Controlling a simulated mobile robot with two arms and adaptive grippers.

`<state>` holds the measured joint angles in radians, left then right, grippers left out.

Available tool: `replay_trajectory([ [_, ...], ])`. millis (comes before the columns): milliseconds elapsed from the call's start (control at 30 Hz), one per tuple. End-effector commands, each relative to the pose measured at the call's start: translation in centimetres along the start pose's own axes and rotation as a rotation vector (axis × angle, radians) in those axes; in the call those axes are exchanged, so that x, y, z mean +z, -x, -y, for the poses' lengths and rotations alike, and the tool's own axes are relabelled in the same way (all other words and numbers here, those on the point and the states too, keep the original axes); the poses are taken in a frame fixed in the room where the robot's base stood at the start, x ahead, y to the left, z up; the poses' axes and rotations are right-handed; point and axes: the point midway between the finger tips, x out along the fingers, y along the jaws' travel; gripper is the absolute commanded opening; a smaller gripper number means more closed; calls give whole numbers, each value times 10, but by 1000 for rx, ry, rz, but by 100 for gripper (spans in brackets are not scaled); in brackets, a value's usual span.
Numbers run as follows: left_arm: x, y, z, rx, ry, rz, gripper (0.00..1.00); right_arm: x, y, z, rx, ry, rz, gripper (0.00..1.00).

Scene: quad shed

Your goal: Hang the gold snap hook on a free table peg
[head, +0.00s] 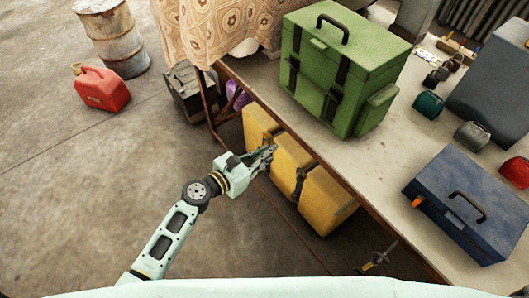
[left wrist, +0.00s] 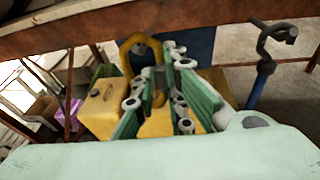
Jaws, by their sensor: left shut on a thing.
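My left gripper (head: 266,158) is beside the table's long edge in the head view, above the yellow case. In the left wrist view its green fingers (left wrist: 160,85) are closed around the lower part of the gold snap hook (left wrist: 140,48). The hook's rounded loop stands up beyond the fingertips, just below the table edge (left wrist: 90,22). In the head view the hook is too small to make out at the gripper. A dark, bent hook-like piece (left wrist: 275,38) shows at the right under the table edge; I cannot tell whether it is a table peg. My right gripper is not in view.
The table (head: 395,180) carries a green case (head: 340,60) and a blue toolbox (head: 470,205). A yellow case (head: 325,205) stands under it. A dark-and-gold item (head: 378,262) is near the table's front edge. Floor at left is open, with a red can (head: 100,90) and barrel (head: 113,38) behind.

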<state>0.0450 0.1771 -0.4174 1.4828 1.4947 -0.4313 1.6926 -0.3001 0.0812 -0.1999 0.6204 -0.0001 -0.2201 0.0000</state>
Motion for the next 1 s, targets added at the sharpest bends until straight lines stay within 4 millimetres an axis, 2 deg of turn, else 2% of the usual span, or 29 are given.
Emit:
replay_trajectory([
  [100,0,0,0,0,0,0,0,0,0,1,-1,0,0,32],
  [133,0,0,0,0,0,0,14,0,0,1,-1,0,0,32],
  [367,0,0,0,0,0,0,33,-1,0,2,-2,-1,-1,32],
  [733,-1,6,0,0,0,-1,33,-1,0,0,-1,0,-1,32],
  [867,-2,24,0,0,0,-3,33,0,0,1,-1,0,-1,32],
  [1000,-2,55,0,1,-1,-4,33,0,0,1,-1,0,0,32],
])
